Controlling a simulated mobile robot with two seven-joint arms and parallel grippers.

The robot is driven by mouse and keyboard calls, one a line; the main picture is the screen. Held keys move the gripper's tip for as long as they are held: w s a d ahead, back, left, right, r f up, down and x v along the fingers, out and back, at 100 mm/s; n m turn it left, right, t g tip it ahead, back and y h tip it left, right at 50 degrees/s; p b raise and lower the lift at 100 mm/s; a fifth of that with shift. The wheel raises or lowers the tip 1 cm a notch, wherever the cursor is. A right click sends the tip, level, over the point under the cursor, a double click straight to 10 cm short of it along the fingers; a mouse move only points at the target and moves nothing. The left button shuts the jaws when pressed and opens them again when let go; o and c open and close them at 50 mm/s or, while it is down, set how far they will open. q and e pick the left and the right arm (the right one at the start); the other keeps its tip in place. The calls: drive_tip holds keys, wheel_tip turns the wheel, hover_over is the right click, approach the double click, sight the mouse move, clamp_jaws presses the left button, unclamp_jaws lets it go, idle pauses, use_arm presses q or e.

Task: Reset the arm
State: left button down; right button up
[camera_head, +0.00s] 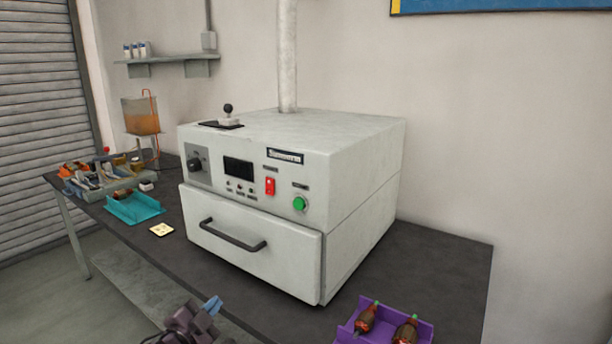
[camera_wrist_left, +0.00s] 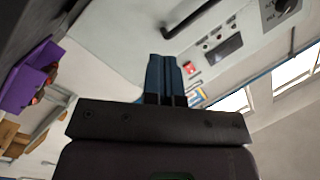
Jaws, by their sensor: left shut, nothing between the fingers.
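My left gripper (camera_head: 212,306) shows at the bottom of the head view, in front of the table's front edge and below the oven's drawer. Its blue fingers are together with nothing between them; they also show shut in the left wrist view (camera_wrist_left: 166,78). The white oven (camera_head: 290,200) stands on the dark table, with its front door closed and a dark bar handle (camera_head: 233,236) on it. A red switch (camera_head: 270,186) and a green button (camera_head: 300,204) sit on its panel. My right gripper is in neither view.
A purple tray (camera_head: 346,333) with two armatures (camera_head: 367,318) lies at the front right. A teal tray (camera_head: 134,211) and a grey tool tray (camera_head: 84,190) lie left of the oven. The table right of the oven is clear.

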use_arm(q)
drive_tip(key=s+a+f+n+g+y, duration=0.2)
drive_tip(key=s+f+n, duration=0.4)
drive_tip(key=s, duration=0.9)
drive_tip(key=s+a+f+n+g+y, duration=0.3)
drive_tip(key=s+a+f+n+y, duration=0.1)
drive_tip(key=s+f, duration=0.9)
drive_tip(key=s+a+n, duration=0.1)
drive_tip(key=s+n, duration=0.1)
drive_tip(key=s, duration=0.1)
drive_tip(key=shift+f, duration=0.1)
